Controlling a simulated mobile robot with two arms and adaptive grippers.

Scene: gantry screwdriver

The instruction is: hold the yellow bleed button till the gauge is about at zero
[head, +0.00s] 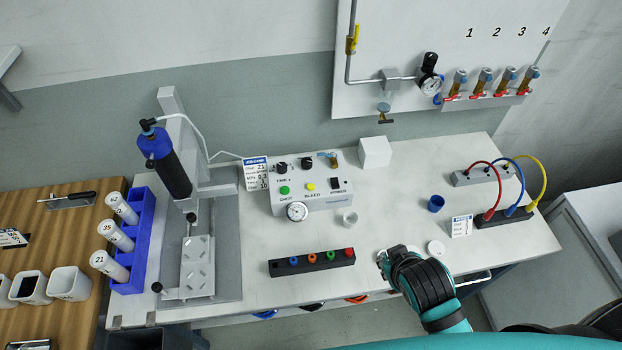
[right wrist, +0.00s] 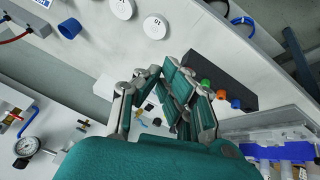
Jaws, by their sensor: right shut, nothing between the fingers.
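The yellow bleed button (head: 311,187) is on the top of a white control box (head: 338,203), with a green button (head: 285,190) to its left. The round gauge (head: 297,211) is on the box's front edge; its needle is too small to read. My right gripper (head: 381,258) is shut and empty, over the front of the table, to the right of and nearer than the box, apart from the button. In the right wrist view its fingers (right wrist: 160,71) are together and partly hide what lies behind them. My left gripper is not in view.
A black rack (head: 312,264) with coloured caps lies left of my right gripper. A small cup (head: 349,218) stands by the box. A blue cup (head: 435,204), a label card (head: 461,226) and cabled blocks (head: 504,217) are at the right. A white cube (head: 375,152) stands behind.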

